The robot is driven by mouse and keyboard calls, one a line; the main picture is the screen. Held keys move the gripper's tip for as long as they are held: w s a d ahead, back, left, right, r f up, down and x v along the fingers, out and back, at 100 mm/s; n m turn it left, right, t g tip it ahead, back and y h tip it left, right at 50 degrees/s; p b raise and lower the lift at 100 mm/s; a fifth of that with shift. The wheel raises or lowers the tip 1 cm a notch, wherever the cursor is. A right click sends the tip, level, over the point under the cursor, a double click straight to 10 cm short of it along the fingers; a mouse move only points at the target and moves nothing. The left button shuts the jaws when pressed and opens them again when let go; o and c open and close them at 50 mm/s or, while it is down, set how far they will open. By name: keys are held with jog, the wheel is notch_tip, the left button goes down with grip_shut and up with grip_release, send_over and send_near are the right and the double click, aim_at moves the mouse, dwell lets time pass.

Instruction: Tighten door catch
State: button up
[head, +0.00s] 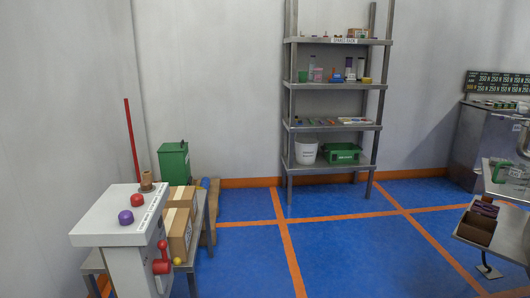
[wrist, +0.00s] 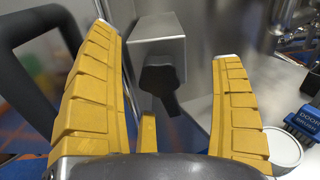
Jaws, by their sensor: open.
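In the wrist view, the likely door catch is a black knob with a short lever (wrist: 160,80) on a square grey metal block (wrist: 157,48). My gripper (wrist: 165,42) is open, its two yellow ribbed fingers spread to the left and right of the knob in the picture. Nothing is held between them. I cannot tell whether either finger touches the knob. The lower part of the lever passes near a small yellow piece between the fingers. The head view does not show my gripper or the catch clearly.
A thick black loop handle (wrist: 30,60) is close at the left of the wrist view. A blue brush (wrist: 305,122) and a white round container (wrist: 282,148) are at the right. In the head view, a steel shelf (head: 335,128) stands behind open blue floor (head: 345,245).

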jog(key=shift+o, duration=1.1)
jog(key=shift+a+b, duration=0.85)
jog(key=shift+a, duration=0.2)
jog(key=n+b, duration=0.1)
jog(key=n, duration=0.1)
jog(key=shift+n+b, duration=0.3)
jog(key=shift+n, duration=0.1)
